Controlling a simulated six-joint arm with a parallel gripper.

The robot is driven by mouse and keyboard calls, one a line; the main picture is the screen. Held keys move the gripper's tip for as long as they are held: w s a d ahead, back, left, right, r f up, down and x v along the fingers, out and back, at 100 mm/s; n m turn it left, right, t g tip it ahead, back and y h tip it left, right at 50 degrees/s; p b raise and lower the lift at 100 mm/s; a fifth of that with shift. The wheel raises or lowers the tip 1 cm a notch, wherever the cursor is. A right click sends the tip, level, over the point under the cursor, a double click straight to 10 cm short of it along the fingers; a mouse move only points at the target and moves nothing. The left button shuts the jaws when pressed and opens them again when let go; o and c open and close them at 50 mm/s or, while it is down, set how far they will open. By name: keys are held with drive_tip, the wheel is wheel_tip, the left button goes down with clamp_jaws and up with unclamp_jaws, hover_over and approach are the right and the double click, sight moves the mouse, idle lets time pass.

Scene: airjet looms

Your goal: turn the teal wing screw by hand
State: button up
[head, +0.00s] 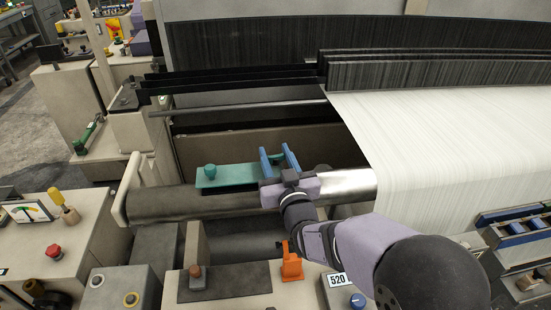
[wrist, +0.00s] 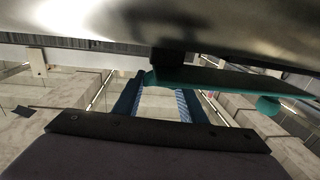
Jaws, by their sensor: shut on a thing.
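A long flat teal part (head: 232,176) with a rounded knob at its left end lies along the metal roller in the head view; I take it for the teal wing screw. It also shows in the wrist view (wrist: 235,83), running right from a dark round piece to its knob. My gripper (head: 277,156) is at its right end, its two blue fingers on either side of it. In the wrist view the fingers (wrist: 157,95) stand apart with the teal end between their tips. The exact contact is partly hidden.
The roller (head: 160,203) runs just under the teal part, close to my gripper. White cloth (head: 450,130) spreads at the right. An orange clip (head: 291,264), a red button (head: 54,251) and a 520 counter (head: 338,280) sit on the panels in front.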

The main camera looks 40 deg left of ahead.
drive_tip(key=shift+r, duration=0.1)
drive_tip(key=o, duration=1.1)
drive_tip(key=shift+c, duration=0.2)
drive_tip(key=shift+s+d+b, duration=0.3)
drive_tip(key=shift+s+d, duration=0.05)
drive_tip(key=shift+d, duration=0.05)
drive_tip(key=shift+b+v, duration=1.1)
drive_tip(key=shift+v, duration=2.05)
drive_tip(key=shift+w, duration=0.15)
